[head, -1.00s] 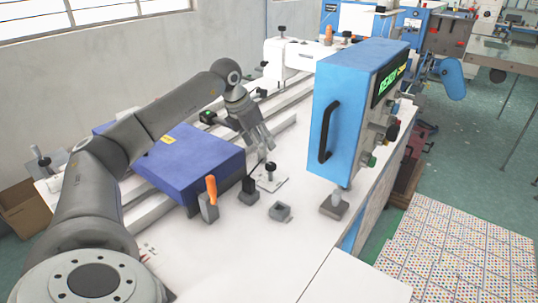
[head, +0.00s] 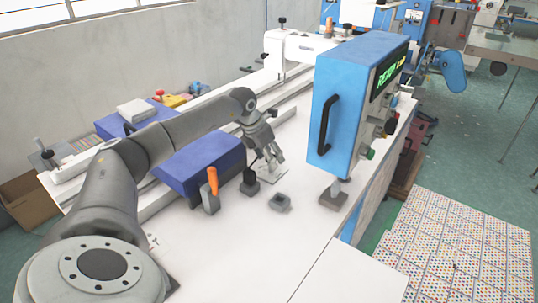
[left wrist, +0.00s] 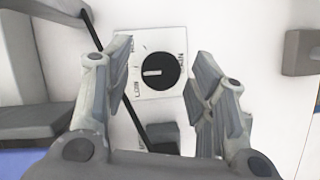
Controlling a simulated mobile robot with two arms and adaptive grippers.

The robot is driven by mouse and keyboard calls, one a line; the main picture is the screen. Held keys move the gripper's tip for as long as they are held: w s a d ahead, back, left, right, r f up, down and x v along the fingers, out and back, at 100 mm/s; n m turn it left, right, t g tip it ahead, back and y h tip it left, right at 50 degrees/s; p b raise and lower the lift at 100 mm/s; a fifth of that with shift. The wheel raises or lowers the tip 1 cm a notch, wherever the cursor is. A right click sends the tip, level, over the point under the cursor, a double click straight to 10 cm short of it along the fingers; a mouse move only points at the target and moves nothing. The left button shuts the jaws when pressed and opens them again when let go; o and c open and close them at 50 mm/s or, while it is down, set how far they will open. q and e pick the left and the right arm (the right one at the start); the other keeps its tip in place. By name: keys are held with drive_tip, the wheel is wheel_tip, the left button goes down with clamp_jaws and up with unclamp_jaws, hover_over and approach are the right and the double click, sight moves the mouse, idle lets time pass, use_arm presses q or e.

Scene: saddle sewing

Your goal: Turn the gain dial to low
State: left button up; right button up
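The gain dial is a black round knob (left wrist: 155,71) on a white square plate (left wrist: 158,38), in the middle of the left wrist view. A short white mark on the knob points left in that view. My left gripper (left wrist: 155,85) is open, with one finger on each side of the dial and gaps to the knob. In the head view my left gripper (head: 272,160) is over the dial's plate (head: 294,178) and hides the knob. My right gripper is not in view.
A lever with an orange handle (head: 212,182), a black switch lever (head: 250,185) and a grey square block (head: 280,202) stand near the dial. A tall blue control box (head: 345,105) stands to the right.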

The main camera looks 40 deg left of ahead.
use_arm(q)
drive_tip(key=c, duration=0.9)
drive_tip(key=shift+n, duration=0.4)
drive_tip(key=n, duration=0.1)
drive_tip(key=n+y, duration=0.1)
drive_tip(key=n, duration=0.1)
drive_tip(key=n+y, duration=0.1)
drive_tip(key=shift+d+n+p, duration=0.25)
drive_tip(key=shift+n+p, duration=0.05)
drive_tip(key=n+y, duration=0.1)
drive_tip(key=n, duration=0.2)
drive_tip(key=shift+w+d+g, duration=0.1)
drive_tip(key=shift+w+g, duration=0.05)
drive_tip(key=shift+g, duration=0.15)
drive_tip(key=shift+r+n+g+y+b, duration=0.1)
drive_tip(key=shift+n+g+y+b, duration=0.45)
drive_tip(key=shift+n, duration=1.25)
drive_tip(key=o, duration=1)
